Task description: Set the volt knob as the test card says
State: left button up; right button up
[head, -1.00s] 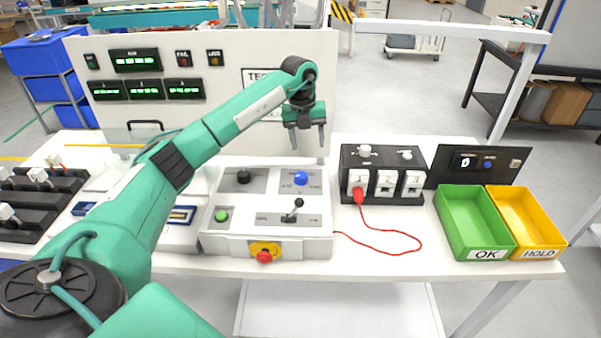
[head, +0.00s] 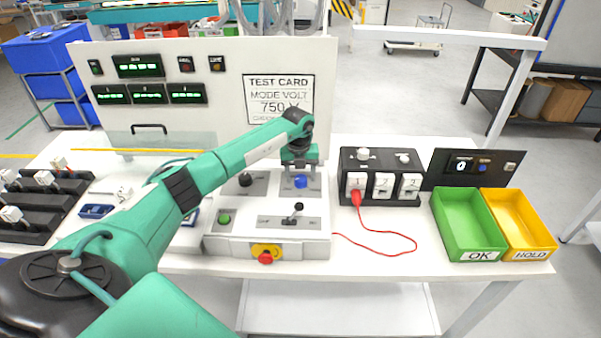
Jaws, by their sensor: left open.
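The test card (head: 279,99) on the white upright panel reads "MODE VOLT" and "750 V"; its lowest line is partly hidden by my left arm. The sloped control box (head: 310,222) carries a black knob (head: 245,179) at the back left and a blue knob (head: 300,181) at the back right. Their labels are too small to read, so I cannot tell which is the volt knob. My left gripper (head: 299,168) is open, pointing down just above and behind the blue knob, with a finger to either side. Contact cannot be made out. My right gripper is not in view.
The box also has a green button (head: 224,218), a lever (head: 294,213) and a red stop button (head: 265,257). A black socket block (head: 381,190) with a red cable (head: 388,250) stands right of it. Green (head: 440,213) and yellow (head: 548,236) bins stand further right.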

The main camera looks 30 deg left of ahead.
pick_arm(q)
jog(key=shift+f, duration=0.3)
jog(key=c, duration=1)
